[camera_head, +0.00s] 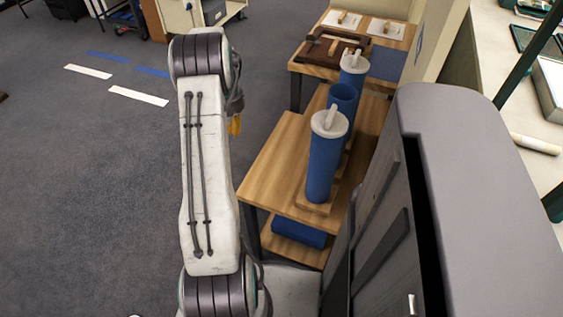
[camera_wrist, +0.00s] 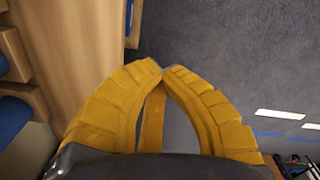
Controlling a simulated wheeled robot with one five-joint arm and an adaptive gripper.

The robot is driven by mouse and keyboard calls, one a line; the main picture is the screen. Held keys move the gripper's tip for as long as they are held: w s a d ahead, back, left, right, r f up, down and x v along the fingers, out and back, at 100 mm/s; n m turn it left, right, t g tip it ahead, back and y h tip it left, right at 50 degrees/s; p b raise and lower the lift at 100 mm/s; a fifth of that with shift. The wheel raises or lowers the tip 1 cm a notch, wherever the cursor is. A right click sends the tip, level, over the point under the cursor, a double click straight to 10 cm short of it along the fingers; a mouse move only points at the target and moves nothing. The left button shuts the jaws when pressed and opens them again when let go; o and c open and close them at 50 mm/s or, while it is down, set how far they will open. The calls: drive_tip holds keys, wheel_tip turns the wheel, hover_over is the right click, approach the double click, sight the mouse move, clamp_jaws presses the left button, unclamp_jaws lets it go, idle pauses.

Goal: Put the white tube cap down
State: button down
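Three blue tubes stand upright in a row on the wooden table (camera_head: 270,160). The front tube (camera_head: 325,168) has a white cap (camera_head: 330,123) with a knob on top, and the back tube has a similar white cap (camera_head: 354,62). The middle tube (camera_head: 342,98) is uncapped, its dark opening facing up. My gripper (camera_head: 236,124) hangs left of the table, mostly behind my arm. In the wrist view, my gripper's yellow fingers (camera_wrist: 160,70) meet at their tips. I see no cap between them. Any loose white cap is not visible in either view.
A blue tube (camera_head: 299,232) lies on the lower shelf. A farther table (camera_head: 310,66) holds a brown case (camera_head: 332,48) and white sheets. A pale counter (camera_head: 490,75) runs along the right. Open grey carpet (camera_head: 90,200) lies left, with white and blue floor marks.

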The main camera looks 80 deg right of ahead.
drive_tip(key=s+d+m+b, duration=0.2)
drive_tip(key=s+m, duration=0.3)
drive_tip(key=s, duration=0.9)
drive_tip(key=shift+s+d+r+b, duration=0.15)
drive_tip(key=shift+s+d+b, duration=0.25)
drive_tip(key=shift+b, duration=0.3)
